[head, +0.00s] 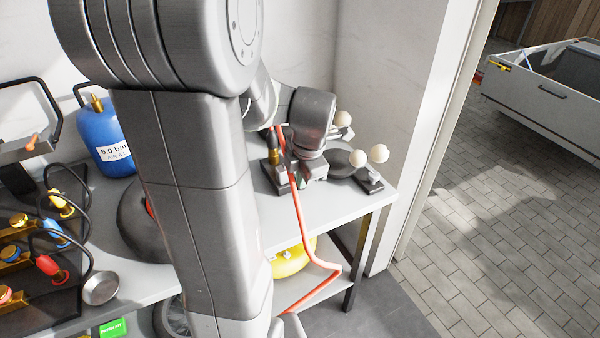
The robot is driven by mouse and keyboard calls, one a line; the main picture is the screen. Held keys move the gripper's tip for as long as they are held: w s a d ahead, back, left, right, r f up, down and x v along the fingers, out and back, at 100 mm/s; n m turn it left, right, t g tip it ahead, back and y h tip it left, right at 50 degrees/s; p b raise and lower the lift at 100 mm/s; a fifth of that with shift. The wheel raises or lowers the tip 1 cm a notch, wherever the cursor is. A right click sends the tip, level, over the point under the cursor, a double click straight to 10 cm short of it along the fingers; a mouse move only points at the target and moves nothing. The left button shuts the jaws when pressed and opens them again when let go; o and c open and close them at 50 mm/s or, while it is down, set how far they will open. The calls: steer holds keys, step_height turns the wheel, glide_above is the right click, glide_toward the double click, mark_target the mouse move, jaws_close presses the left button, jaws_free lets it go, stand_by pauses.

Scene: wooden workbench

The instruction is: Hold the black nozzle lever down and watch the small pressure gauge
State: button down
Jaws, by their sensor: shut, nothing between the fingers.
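My gripper (302,181) points down over a small dark metal block (278,180) on the grey bench. Its fingers are shut, with nothing seen between them. A black and brass fitting (273,150) stands just left of my gripper. An orange hose (299,217) runs from beside my wrist down past the bench's front edge. I cannot clearly pick out the black nozzle lever; my gripper and wrist may hide it, and I cannot tell whether anything is pressed. No gauge face can be read in this view.
White ball knobs (378,153) stand right of my gripper. A blue tank (103,136) labelled 6.0 bar stands at the left. Coloured fittings (48,264) and a round metal dish (101,288) lie at front left. A yellow object (291,262) sits on the lower shelf.

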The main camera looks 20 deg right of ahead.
steer(key=shift+r, duration=0.15)
stand_by(0.5)
steer(key=shift+r+p, duration=0.5)
steer(key=shift+r, duration=0.2)
